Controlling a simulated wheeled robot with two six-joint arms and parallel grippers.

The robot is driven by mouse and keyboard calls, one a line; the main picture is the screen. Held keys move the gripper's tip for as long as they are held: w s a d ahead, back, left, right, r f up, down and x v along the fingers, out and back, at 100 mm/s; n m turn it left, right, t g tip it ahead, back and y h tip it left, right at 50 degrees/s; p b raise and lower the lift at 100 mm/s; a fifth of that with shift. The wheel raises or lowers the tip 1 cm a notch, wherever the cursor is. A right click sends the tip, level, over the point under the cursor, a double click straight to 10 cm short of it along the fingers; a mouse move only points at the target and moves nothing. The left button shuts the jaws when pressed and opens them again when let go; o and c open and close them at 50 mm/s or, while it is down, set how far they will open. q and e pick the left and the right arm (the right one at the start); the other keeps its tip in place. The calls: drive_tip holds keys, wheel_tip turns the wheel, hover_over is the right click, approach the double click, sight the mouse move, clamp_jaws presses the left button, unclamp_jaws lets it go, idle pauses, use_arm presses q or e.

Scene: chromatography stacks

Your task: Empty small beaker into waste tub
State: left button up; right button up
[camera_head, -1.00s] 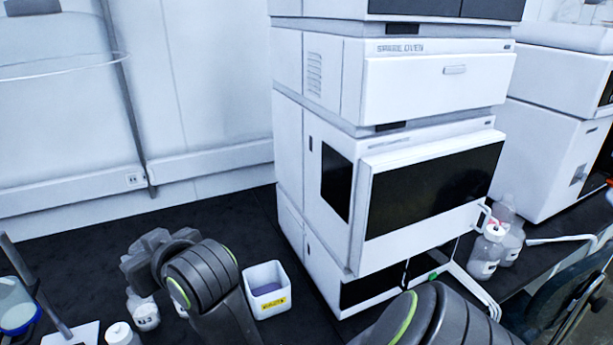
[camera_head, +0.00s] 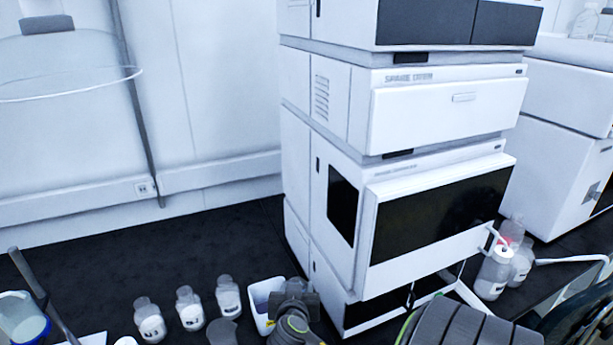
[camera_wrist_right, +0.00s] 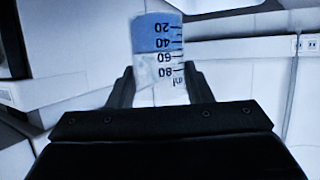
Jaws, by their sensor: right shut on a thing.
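The small beaker (camera_wrist_right: 158,50) is clear with printed volume marks and blue liquid by the 20 and 40 marks. In the right wrist view its marks read upside down, and its true tilt is hard to tell. My right gripper (camera_wrist_right: 160,85) is shut on it. In the head view my right gripper (camera_head: 295,287) is at the right part of the white waste tub (camera_head: 259,308) and covers much of it. The beaker is not clear in the head view. My left gripper is not in view.
Several white-labelled bottles (camera_head: 189,309) stand left of the tub. A tall white oven stack (camera_head: 445,115) rises close on the tub's right. More bottles (camera_head: 494,272) stand right of the stack. The black bench (camera_head: 130,255) behind the left bottles is clear.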

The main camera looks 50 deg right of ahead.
drive_tip(key=shift+s+d+f, duration=0.5)
drive_tip(key=shift+s+d, duration=0.3)
drive_tip(key=shift+g, duration=0.3)
drive_tip(key=shift+w+a+r+p, duration=0.15)
drive_tip(key=shift+w+p, duration=0.2)
drive_tip(key=shift+p, duration=0.45)
drive_tip(key=shift+w+r+n+g+p, duration=0.1)
drive_tip(key=shift+w+n+g+p, duration=0.3)
drive_tip(key=shift+w+g+p, duration=0.25)
drive_tip(key=shift+w+a+n+g+p, duration=0.2)
drive_tip(key=shift+w+n+g+p, duration=0.4)
drive_tip(key=shift+w+p, duration=0.25)
drive_tip(key=shift+s, duration=0.1)
